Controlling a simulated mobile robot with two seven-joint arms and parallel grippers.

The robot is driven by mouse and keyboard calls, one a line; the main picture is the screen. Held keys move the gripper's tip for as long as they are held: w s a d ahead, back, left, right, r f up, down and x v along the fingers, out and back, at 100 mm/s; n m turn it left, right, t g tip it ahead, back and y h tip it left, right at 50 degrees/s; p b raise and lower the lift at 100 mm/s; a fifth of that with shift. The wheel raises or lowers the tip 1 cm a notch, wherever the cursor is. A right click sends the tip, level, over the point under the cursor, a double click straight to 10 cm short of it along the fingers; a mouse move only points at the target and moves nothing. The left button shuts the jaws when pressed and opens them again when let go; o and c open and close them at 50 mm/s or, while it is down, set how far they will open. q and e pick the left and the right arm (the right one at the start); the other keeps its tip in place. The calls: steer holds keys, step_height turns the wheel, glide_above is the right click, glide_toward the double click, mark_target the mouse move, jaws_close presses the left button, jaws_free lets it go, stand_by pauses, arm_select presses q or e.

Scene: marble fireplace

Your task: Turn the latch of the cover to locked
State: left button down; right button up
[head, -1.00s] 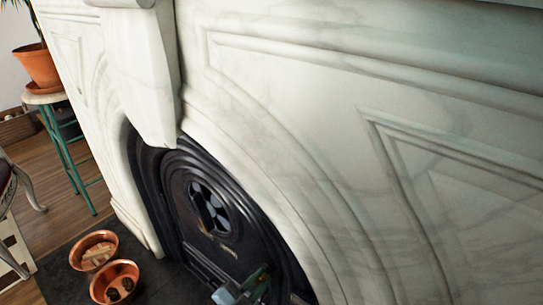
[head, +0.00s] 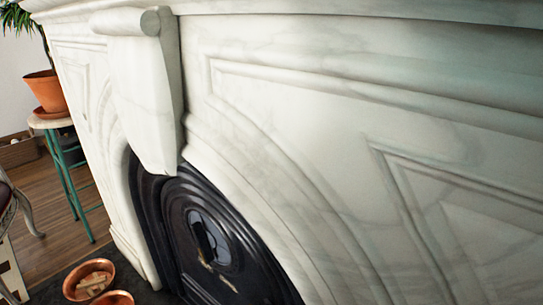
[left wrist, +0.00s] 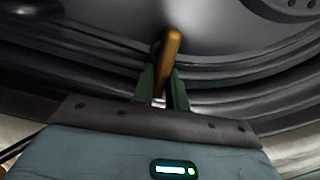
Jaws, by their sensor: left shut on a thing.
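The cover (head: 190,230) is a dark metal arched panel set in the fireplace opening, with a round vent (head: 209,240) in it. Small brass-coloured parts (head: 227,282) show below the vent in the head view. In the left wrist view, the latch (left wrist: 171,48) is a brass-coloured bar standing out in front of the dark cover. My left gripper (left wrist: 164,88) is shut on the latch, with its green fingers on either side of the bar. It is out of the head view. My right gripper is not in view.
White marble (head: 290,120) surrounds the cover, with a thick corbel (head: 143,90) jutting out above. Copper bowls (head: 90,280) stand on the dark hearth at lower left. A stool (head: 65,170) bears a potted plant (head: 46,92) at far left.

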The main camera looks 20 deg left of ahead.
arm_select(q)
steer(key=shift+w+a+r+m, duration=0.4)
steer(key=shift+a+r+m, duration=0.05)
steer(key=shift+a+m, duration=0.15)
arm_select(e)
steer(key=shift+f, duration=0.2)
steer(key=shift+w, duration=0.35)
arm_select(q)
steer(key=c, duration=1.4)
jaws_free()
steer(key=shift+d+f, duration=0.1)
steer(key=shift+s, duration=0.15)
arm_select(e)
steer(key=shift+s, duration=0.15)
